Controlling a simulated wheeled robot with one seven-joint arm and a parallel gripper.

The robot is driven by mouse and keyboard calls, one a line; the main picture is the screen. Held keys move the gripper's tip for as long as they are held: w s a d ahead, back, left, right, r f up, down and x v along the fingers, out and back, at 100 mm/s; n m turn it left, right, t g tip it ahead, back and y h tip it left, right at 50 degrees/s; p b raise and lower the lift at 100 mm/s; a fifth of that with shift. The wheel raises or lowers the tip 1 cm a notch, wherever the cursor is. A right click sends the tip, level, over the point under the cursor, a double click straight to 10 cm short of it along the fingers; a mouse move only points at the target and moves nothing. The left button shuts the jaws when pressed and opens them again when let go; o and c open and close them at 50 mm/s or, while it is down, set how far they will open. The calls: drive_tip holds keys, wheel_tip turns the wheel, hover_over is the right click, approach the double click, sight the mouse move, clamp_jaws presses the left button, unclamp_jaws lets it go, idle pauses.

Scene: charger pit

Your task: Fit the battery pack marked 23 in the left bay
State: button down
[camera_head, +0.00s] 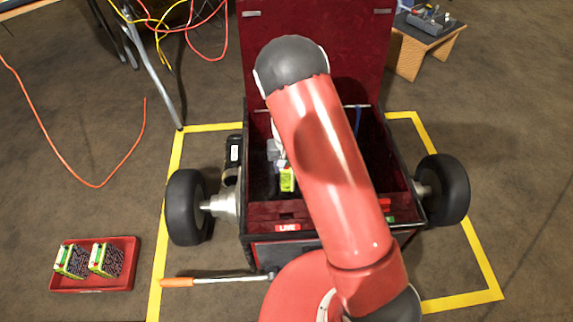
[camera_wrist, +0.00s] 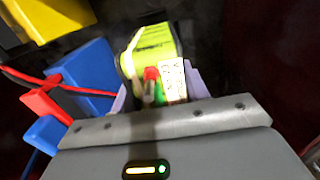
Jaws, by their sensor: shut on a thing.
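My gripper (camera_head: 279,160) is inside the dark red box of the wheeled cart, at its left side. It is shut on a green-yellow battery pack (camera_head: 287,181). In the wrist view the pack (camera_wrist: 152,48) sits between the two pale fingers, with a red and a green terminal and a white label whose marking I cannot read. The box (camera_head: 262,222) has a dark interior, and my arm covers its middle. I cannot make out the left bay's edges or whether the pack touches its floor.
A red tray (camera_head: 95,286) at lower left holds two similar packs (camera_head: 106,259). A "LIVE" label (camera_head: 287,227) marks the box's front ledge. Blue blocks (camera_wrist: 85,75) with a red cable lie beside my gripper. An orange-handled bar (camera_head: 205,281) lies in front.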

drive_tip(key=shift+w+f+b, duration=0.1)
drive_tip(key=shift+f+b, duration=0.8)
drive_tip(key=shift+f, duration=0.3)
idle(0.3)
drive_tip(key=c, duration=0.8)
unclamp_jaws()
drive_tip(key=shift+c, duration=0.2)
drive_tip(key=shift+o, duration=1)
wheel_tip(320, 180, up, 8)
drive_tip(key=shift+f+p, duration=0.1)
drive_tip(key=shift+p, duration=0.55)
